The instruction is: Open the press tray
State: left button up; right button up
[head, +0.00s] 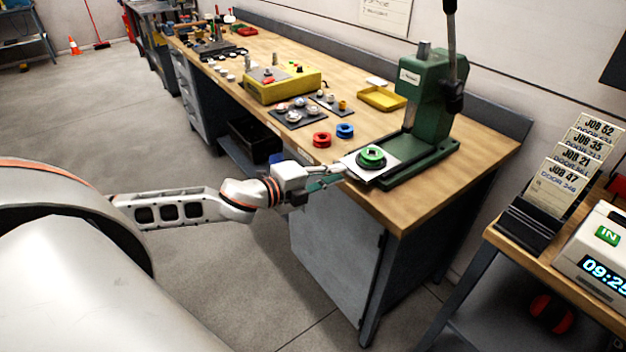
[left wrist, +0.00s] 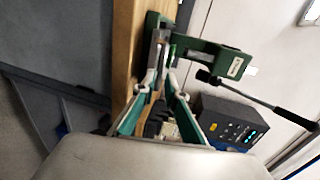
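The green arbor press (head: 425,88) stands on the near right end of the wooden bench. Its press tray (head: 388,158) is a pale flat plate with a green round piece (head: 371,157) on it, at the left front of the press's green base. My left gripper (head: 338,173) is at the tray's left front edge. In the left wrist view the press (left wrist: 222,58) lies beyond the fingers of my left gripper (left wrist: 162,78). The fingertips are a small way apart, and I cannot tell whether they touch or hold the tray's front. My right gripper is in neither view.
Beyond are a yellow tray (head: 382,98) and a yellow box (head: 284,86). A grey cabinet (head: 335,250) is below the bench top. A card rack and clock stand on a side table (head: 520,247) at right.

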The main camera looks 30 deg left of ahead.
pick_arm(q)
jog(key=v, duration=0.7)
jog(key=shift+s, duration=0.25)
dwell(0.6)
jog(key=s+d+f+n+g+y, duration=0.1)
jog(key=s+d+f+n, duration=0.3)
jog(key=f, duration=0.5)
jog(key=s+d+f+n+g, duration=0.1)
jog(key=s+d+f+n, duration=0.4)
jog(key=f, duration=0.5)
jog(key=s+d+f+n+g+y, duration=0.1)
jog(key=s+d+f+n, duration=0.4)
jog(key=s+f+n, duration=0.3)
notch_tip(320, 180, down, 2)
jog(key=shift+f+n+g+y, duration=0.25)
jog(key=shift+n+g+y, duration=0.05)
jog(key=shift+g, duration=0.1)
